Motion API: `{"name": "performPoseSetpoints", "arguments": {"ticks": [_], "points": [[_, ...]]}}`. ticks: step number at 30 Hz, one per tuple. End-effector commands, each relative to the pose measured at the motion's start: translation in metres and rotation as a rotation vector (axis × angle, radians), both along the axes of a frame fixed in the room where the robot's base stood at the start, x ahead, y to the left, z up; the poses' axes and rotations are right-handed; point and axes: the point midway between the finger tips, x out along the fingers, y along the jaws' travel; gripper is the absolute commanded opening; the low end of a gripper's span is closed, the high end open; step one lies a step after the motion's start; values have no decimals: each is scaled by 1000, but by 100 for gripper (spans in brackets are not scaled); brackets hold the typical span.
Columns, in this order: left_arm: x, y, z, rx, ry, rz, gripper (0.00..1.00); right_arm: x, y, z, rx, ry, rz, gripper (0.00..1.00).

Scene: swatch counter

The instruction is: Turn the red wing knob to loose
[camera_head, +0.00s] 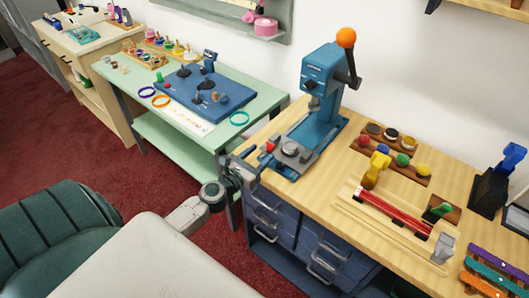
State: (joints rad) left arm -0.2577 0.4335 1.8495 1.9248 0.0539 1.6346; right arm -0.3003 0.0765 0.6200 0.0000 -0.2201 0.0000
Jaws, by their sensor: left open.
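The small red knob (269,147) sits at the front left of the base of a blue press (322,85) on the wooden counter. Its wing shape and its turn setting are too small to tell. My left gripper (246,164) is open, just left of and below the red knob in the picture, by the counter's front edge. A small gap seems to lie between them, and nothing shows in the jaws. My right gripper is out of view.
The press has a lever with an orange ball (346,38). Right of it on the counter (325,208) stand a rack of coloured knobs (403,160) and a wooden fixture with red rods (393,211). Blue drawers (268,213) are below. A green table (262,104) stands left.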

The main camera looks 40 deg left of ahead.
Motion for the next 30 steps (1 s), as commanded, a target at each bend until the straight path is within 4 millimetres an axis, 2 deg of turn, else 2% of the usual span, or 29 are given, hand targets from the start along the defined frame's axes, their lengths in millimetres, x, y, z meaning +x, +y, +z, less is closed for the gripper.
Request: {"name": "performPoseSetpoints", "arguments": {"ticks": [1,6,12,18,30], "points": [[-11,1,-6,3,3,-4,53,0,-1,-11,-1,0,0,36],[-42,2,-7,3,3,-4,53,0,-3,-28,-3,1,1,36],[-64,4,-5,3,3,-2,53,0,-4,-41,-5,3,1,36],[-72,4,-2,0,2,-2,53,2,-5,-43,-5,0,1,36],[-73,4,-1,-1,1,-1,53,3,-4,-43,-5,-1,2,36]]}}
